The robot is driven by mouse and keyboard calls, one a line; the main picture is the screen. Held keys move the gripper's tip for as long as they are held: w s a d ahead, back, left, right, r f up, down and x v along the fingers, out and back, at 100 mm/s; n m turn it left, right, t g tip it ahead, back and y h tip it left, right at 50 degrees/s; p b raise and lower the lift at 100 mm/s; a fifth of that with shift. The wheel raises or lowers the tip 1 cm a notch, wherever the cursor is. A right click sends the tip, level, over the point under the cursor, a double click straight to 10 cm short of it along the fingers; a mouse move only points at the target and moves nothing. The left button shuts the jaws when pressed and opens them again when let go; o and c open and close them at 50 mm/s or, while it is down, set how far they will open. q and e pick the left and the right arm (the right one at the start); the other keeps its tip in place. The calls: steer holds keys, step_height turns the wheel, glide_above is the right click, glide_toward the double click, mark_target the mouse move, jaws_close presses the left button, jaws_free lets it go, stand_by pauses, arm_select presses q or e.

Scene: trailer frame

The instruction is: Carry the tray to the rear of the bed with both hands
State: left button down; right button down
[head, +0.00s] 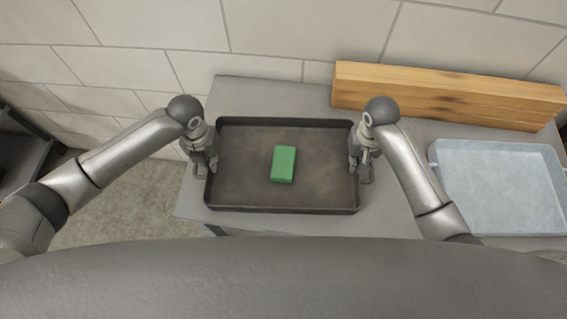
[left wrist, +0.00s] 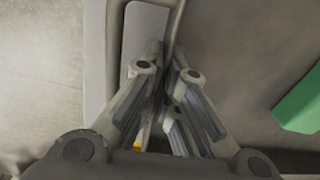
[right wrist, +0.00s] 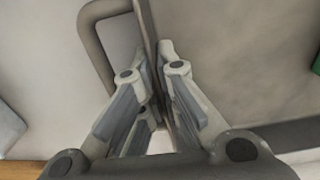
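The tray (head: 240,199) is dark, shallow and rectangular, with a loop handle at each short end. It sits on the grey bench, and a green block (head: 284,164) lies in it near the middle. My left gripper (head: 207,166) is at the tray's left end; in the left wrist view its fingers (left wrist: 166,55) close in on both sides of the end wall beside the handle. My right gripper (head: 361,162) is at the right end, its fingers (right wrist: 155,50) likewise against both sides of the wall. The exact finger contact is partly hidden.
The grey bench (head: 265,92) carries a long wooden beam (head: 445,94) at the back right. A pale blue-grey shallow tray (head: 500,185) stands on the right, beyond my right arm. A tiled wall is behind. Bare floor shows on the left, beside a dark rack (head: 25,140).

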arm_select(q)
steer(key=shift+r, duration=0.2)
arm_select(e)
steer(key=shift+r, duration=0.15)
